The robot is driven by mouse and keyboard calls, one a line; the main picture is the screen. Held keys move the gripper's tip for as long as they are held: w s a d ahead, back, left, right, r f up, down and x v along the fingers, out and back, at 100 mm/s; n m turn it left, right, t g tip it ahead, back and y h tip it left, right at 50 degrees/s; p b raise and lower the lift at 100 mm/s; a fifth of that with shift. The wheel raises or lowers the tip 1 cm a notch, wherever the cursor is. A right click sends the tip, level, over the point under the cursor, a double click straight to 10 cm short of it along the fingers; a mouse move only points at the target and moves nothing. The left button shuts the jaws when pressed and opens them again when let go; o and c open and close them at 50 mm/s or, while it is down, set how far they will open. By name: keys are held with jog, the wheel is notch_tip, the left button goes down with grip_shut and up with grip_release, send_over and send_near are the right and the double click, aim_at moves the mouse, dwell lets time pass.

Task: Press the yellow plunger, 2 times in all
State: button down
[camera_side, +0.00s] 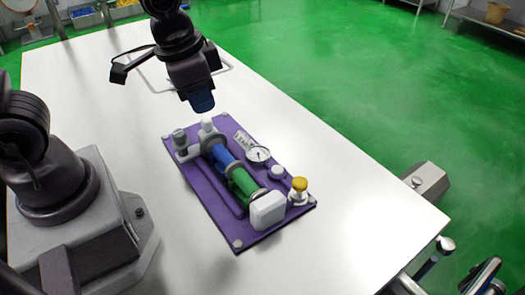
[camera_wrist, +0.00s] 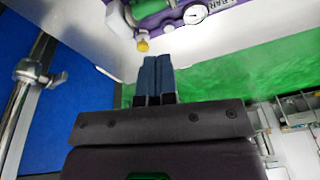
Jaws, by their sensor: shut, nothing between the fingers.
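The yellow plunger (camera_side: 299,184) is a small yellow cap on a white base at the right front corner of a purple board (camera_side: 245,215). It stands upright. My gripper (camera_side: 203,103) is shut, with blue fingers pointing down, above the far end of the board in the side view and well away from the plunger. In the wrist view the shut fingers (camera_wrist: 155,62) show in the middle, and the yellow plunger (camera_wrist: 142,45) appears just beyond their tips. The gripper holds nothing.
The board carries a blue and green cylinder (camera_side: 228,165), a round gauge (camera_side: 258,154), a white block (camera_side: 267,210), a white knob (camera_side: 277,172) and a grey knob (camera_side: 180,138). The white table (camera_side: 370,215) is clear right of the board.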

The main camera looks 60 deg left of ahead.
jog(key=s+a+r+n+t, duration=0.2)
jog(key=s+r, duration=0.4)
jog(key=r, duration=0.4)
jog(key=shift+s+a+n+t, duration=0.15)
jog(key=shift+a+n+t, duration=0.25)
jog(key=shift+a+t, duration=0.2)
jog(key=w+d+f+m+g, duration=0.2)
jog(key=w+d+f+m, duration=0.4)
jog(key=w+m, duration=0.3)
jog(key=w+d+f+m+g, duration=0.3)
jog(key=w+d+f+m, duration=0.4)
jog(key=w, duration=0.5)
jog(key=shift+f+m+g, duration=0.3)
jog(key=shift+f+m, duration=0.15)
jog(key=shift+m, duration=0.55)
